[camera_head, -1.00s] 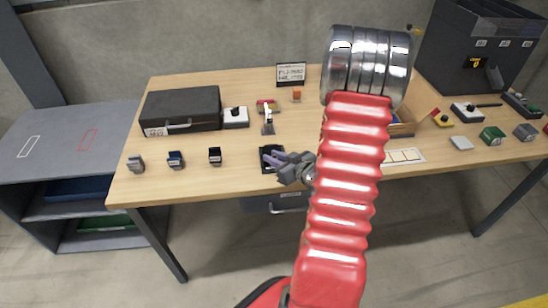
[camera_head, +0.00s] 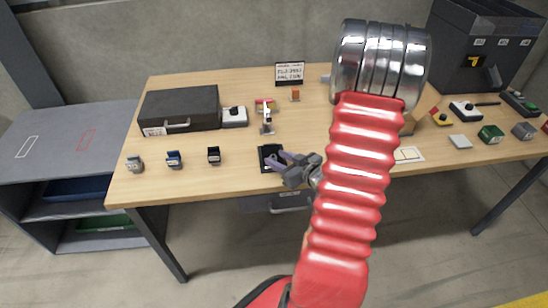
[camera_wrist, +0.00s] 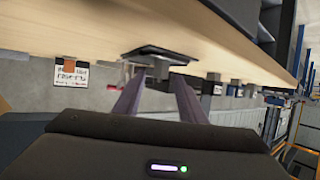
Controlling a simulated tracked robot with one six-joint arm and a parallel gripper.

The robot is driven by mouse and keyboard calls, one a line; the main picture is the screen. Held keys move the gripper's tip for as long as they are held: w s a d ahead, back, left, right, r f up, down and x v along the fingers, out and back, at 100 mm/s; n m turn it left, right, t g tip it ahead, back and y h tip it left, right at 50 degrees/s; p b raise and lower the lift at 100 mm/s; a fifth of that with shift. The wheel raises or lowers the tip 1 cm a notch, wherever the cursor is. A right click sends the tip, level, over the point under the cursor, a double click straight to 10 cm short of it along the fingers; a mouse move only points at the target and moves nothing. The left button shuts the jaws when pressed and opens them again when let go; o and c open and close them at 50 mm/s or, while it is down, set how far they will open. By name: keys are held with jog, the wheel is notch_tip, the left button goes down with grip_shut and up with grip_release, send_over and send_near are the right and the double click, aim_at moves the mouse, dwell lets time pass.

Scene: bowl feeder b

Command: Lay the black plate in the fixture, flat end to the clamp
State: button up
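A flat black piece (camera_head: 266,150) lies near the front edge of the table, with my gripper (camera_head: 276,159) just over its right part. In the wrist view the black piece (camera_wrist: 150,51) shows beyond my fingers, with a small grey block on it near the fingertips. I cannot tell whether the black piece is the plate itself or a base. A small fixture-like device with a pale upright part and red on it (camera_head: 266,120) stands farther back; its clamp is too small to make out.
Several small blocks line the front left. A sign (camera_head: 289,74) stands at the back. My red arm hides part of the right side, including part of a wooden box.

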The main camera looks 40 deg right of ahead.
jog(key=v, duration=0.8)
jog(key=shift+s+a+r, duration=0.1)
jog(key=shift+s+r, duration=0.05)
jog(key=shift+s, duration=0.15)
dwell(0.5)
jog(key=shift+w+r, duration=0.15)
jog(key=shift+w, duration=0.1)
jog(key=w+a+r+g+h, duration=0.2)
jog(key=w+a+r, duration=0.1)
jog(key=r, duration=0.3)
jog(key=w+a+r+g+h, duration=0.2)
jog(key=w+r, duration=0.1)
jog(key=r, duration=0.2)
jog(key=s+a+r+g+y, duration=0.1)
jog(key=s+a, duration=0.3)
jog(key=a, duration=0.4)
jog(key=s+a+r+g+y, duration=0.1)
jog(key=s+a+r+y, duration=0.1)
jog(key=a, duration=0.7)
jog(key=s+a+r+g+y, duration=0.1)
jog(key=s+a+r+y, duration=0.1)
jog(key=s+a, duration=0.4)
jog(key=a+r, duration=0.1)
jog(key=a, duration=0.1)
jog(key=shift+a+r+n+g, duration=0.35)
jog(key=shift+a+n+g, duration=0.05)
